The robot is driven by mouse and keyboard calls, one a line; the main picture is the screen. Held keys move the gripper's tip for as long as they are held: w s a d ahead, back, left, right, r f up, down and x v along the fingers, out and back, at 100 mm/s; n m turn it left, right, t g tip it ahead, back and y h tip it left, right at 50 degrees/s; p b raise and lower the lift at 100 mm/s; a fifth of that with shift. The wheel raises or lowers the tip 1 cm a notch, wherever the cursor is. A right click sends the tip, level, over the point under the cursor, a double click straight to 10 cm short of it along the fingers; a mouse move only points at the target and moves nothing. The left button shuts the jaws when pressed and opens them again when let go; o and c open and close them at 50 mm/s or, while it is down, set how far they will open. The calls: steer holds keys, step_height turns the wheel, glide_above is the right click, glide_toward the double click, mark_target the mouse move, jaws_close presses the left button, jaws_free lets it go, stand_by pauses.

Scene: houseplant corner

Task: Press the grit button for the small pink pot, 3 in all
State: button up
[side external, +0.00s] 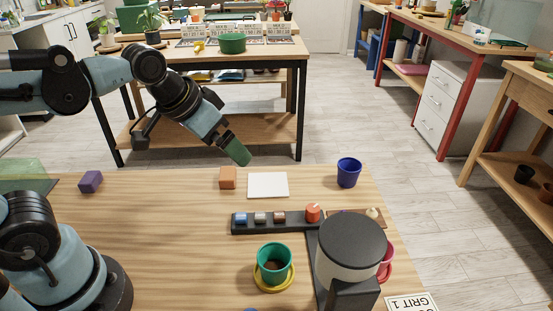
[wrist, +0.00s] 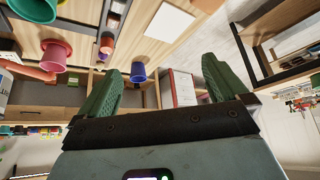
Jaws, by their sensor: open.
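The grit dispenser (side external: 350,249), a pale drum with a dark round lid, stands at the front right of the table. The small pink pot (side external: 388,262) shows behind its right side, mostly hidden; a pink pot is also at the left of the wrist view (wrist: 55,54). A dark strip (side external: 240,223) behind the dispenser carries small blue, grey and brown pieces and an orange-red knob (side external: 313,212). Which part is the grit button I cannot tell. My gripper (side external: 238,153) is raised behind the blocks, well away from the dispenser. Its green fingers are apart and empty in the wrist view (wrist: 162,68).
A teal pot (side external: 273,250) with soil stands on a yellow saucer (side external: 260,287) left of the dispenser. A blue pot (side external: 348,173), a white card (side external: 268,185), an orange block (side external: 228,178) and a purple block (side external: 91,181) are behind. A sign (side external: 411,303) reads "GRIT 1". The table's left middle is clear.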

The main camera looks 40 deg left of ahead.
steer(key=shift+n+t+y, duration=0.3)
steer(key=shift+n+t, duration=0.2)
steer(key=shift+n, duration=0.1)
steer(key=s+a+f, duration=0.2)
steer(key=f, duration=0.1)
steer(key=shift+s+a, duration=0.35)
jaws_close()
stand_by(0.9)
